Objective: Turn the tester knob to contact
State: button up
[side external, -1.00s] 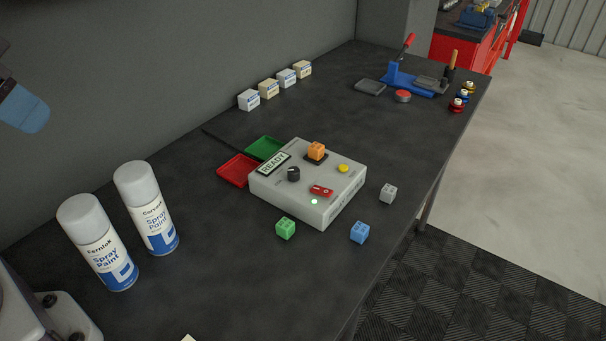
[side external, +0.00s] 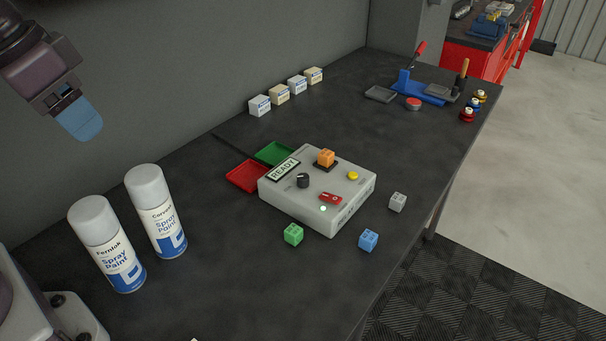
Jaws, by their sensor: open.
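The tester (side external: 342,212) is a light grey box on the dark bench, with a display reading READY (side external: 283,170). Its black knob (side external: 303,180) stands on the top face below the display; its small markings are too small to read. An orange block (side external: 325,157) sits on a dark pad at the tester's back. A yellow button (side external: 352,175), a red switch (side external: 330,197) and a lit pale green light (side external: 323,209) are also on top. My gripper (side external: 84,126), with blue fingertips, is at the upper left, high and well apart from the knob. It holds nothing that I can see.
Two spray paint cans (side external: 157,212) (side external: 107,245) stand left of the tester. A red tray (side external: 246,176) and a green tray (side external: 273,153) adjoin its back left. Loose green (side external: 293,234), blue (side external: 368,239) and grey (side external: 397,202) blocks lie in front and right. Small boxes line the wall.

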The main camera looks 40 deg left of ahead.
jog(key=w+d+f+g, duration=0.1)
jog(key=w+d+f, duration=0.1)
jog(key=w, duration=0.6)
jog(key=w+d+f+g, duration=0.2)
jog(key=w, duration=0.6)
jog(key=n, duration=0.4)
send_near(303, 176)
jog(key=shift+g, duration=0.3)
jog(key=f, duration=0.9)
jog(key=shift+w+d+f, duration=0.1)
jog(key=shift+w+f, duration=0.15)
jog(key=shift+f, duration=0.15)
jog(key=c, duration=0.9)
